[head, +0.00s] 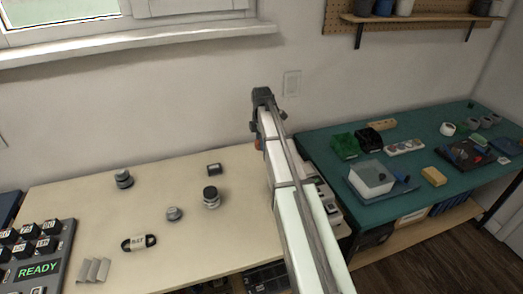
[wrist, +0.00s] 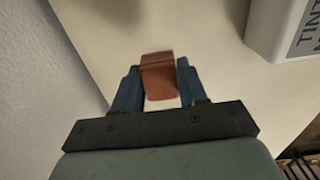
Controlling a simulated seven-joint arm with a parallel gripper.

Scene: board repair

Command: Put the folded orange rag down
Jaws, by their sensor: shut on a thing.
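The folded orange rag (wrist: 158,78) is between the two dark blue fingers of my gripper (wrist: 158,90) in the wrist view. My gripper is shut on it, and the rag sticks out a little past the fingertips. The pale tabletop lies beyond the rag; whether the rag touches it I cannot tell. In the head view my arm hides the gripper, and only a small bit of orange (head: 257,145) shows at the arm's left edge.
The pale table (head: 85,205) holds a dark-capped jar (head: 211,197), a small dark box (head: 214,169) and a cable bundle (head: 138,243). A white box (wrist: 282,28) stands at right in the wrist view, a wall at left. A green-topped bench (head: 385,210) with several items stands right.

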